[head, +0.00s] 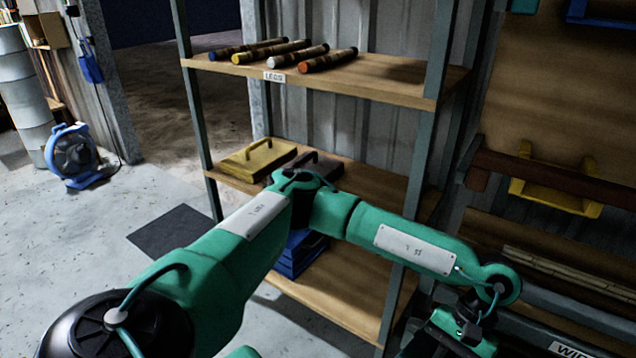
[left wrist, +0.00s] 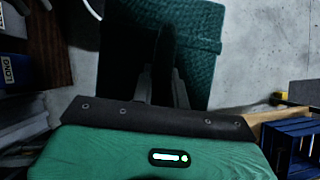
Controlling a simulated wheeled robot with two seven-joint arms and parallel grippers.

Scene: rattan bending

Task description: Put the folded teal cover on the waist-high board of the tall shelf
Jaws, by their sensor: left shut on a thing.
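My left gripper (left wrist: 162,82) is shut on the folded teal cover (left wrist: 195,35), a dark teal woven-looking piece that reaches past the top edge of the left wrist view. Part of it is hidden behind the dark fingers. In the head view my left arm crosses the tall shelf (head: 310,77) and bends down to the lower right corner; the fingers and the cover cannot be made out there. The shelf's middle board (head: 402,190) carries a yellow handled piece (head: 258,159) and a dark piece (head: 318,166) at its left. Its right part looks bare. My right gripper is not in view.
Several capped rods (head: 290,60) lie on the upper board. Blue things (head: 294,262) stand on the lower board. A blue fan (head: 75,155) stands on the floor at left. A wall rack (head: 545,180) is at right. The left wrist view shows a blue crate (left wrist: 292,150).

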